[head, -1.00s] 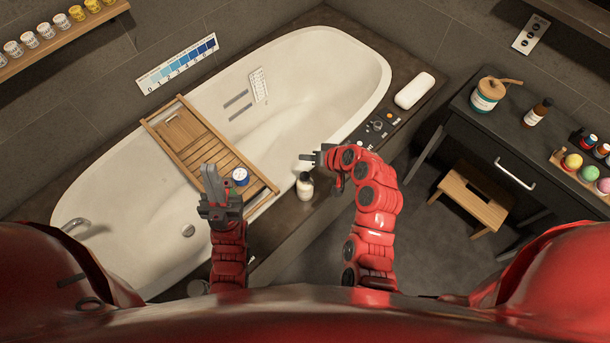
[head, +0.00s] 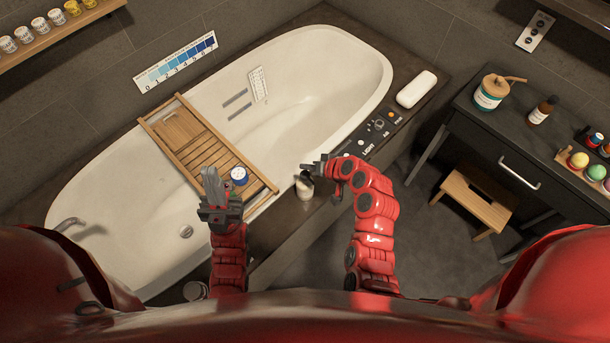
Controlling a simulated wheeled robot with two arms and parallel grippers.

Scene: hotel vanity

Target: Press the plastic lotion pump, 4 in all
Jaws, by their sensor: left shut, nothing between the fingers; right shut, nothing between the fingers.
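The lotion pump bottle (head: 305,190) is a small pale bottle with a dark top, standing upright on the dark ledge at the tub's near edge. My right gripper (head: 307,170) is shut and empty at the bottle's dark top, partly covering it. I cannot tell whether it touches the pump head or how far the head is pushed down. My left gripper (head: 210,176) is shut and empty, pointing up the picture over the tub, left of the bottle and beside the wooden bath tray.
A control panel (head: 379,125) and white roll (head: 416,89) lie along the ledge to the right. A dark vanity (head: 480,130) and wooden stool (head: 475,205) stand further right.

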